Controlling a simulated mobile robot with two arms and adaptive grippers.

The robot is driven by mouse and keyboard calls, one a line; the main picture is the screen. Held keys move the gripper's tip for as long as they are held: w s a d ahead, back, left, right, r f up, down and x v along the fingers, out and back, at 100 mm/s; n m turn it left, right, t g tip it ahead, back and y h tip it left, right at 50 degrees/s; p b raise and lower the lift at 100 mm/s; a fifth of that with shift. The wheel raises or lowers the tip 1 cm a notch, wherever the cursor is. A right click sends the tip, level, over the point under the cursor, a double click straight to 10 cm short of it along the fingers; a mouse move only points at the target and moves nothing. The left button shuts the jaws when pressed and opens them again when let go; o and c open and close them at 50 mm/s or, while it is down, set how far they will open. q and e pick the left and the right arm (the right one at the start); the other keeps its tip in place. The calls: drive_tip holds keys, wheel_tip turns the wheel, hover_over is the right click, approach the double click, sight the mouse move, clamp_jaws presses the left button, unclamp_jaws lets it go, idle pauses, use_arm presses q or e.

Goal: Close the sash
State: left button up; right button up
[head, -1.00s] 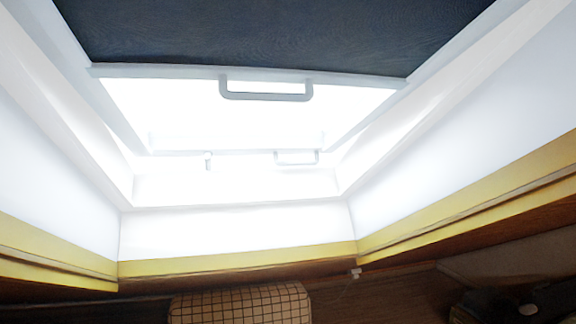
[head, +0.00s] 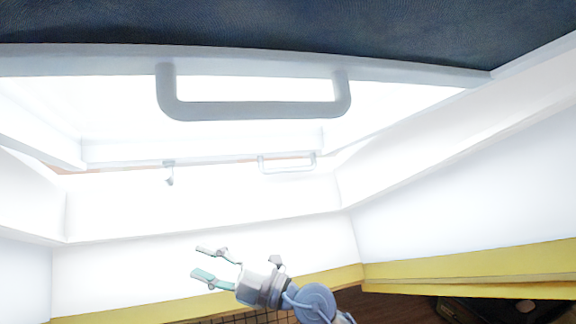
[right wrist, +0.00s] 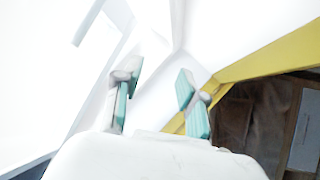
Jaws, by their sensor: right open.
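A roof window fills the upper head view. Its pale sash (head: 420,72) carries a large grey handle (head: 255,110) on its near rail. Beyond it is a lower white rail (head: 200,150) with a smaller handle (head: 287,167) and a small catch (head: 169,174). Bright glare hides much of the glass, so I cannot tell how far the sash stands from its frame. My right gripper (head: 197,262), with teal finger pads, is open and empty below the window, apart from both handles in the picture. It also shows open in the right wrist view (right wrist: 158,75). My left gripper is not in view.
A dark blue panel (head: 290,22) borders the window above. White slanted reveal walls (head: 460,180) close in at both sides. A yellow wooden trim (head: 480,265) runs along the bottom, with dark brown surfaces beneath it. The space around my right gripper is clear.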

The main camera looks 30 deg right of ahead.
drive_tip(key=w+d+r+h, duration=0.1)
drive_tip(key=d+r+h, duration=0.6)
drive_tip(key=m+h+p, duration=0.1)
drive_tip(key=m+h, duration=0.8)
drive_tip(key=h, duration=0.1)
approach(290, 170)
drive_tip(key=p+x, duration=0.5)
drive_tip(key=x, duration=0.4)
drive_tip(key=shift+w+r+p, duration=0.1)
drive_tip(key=shift+w+p, duration=0.2)
drive_tip(key=shift+w+d+f, duration=0.15)
drive_tip(key=shift+w+f, duration=0.1)
drive_tip(key=shift+w, duration=0.4)
clamp_jaws()
drive_tip(key=shift+f, duration=0.1)
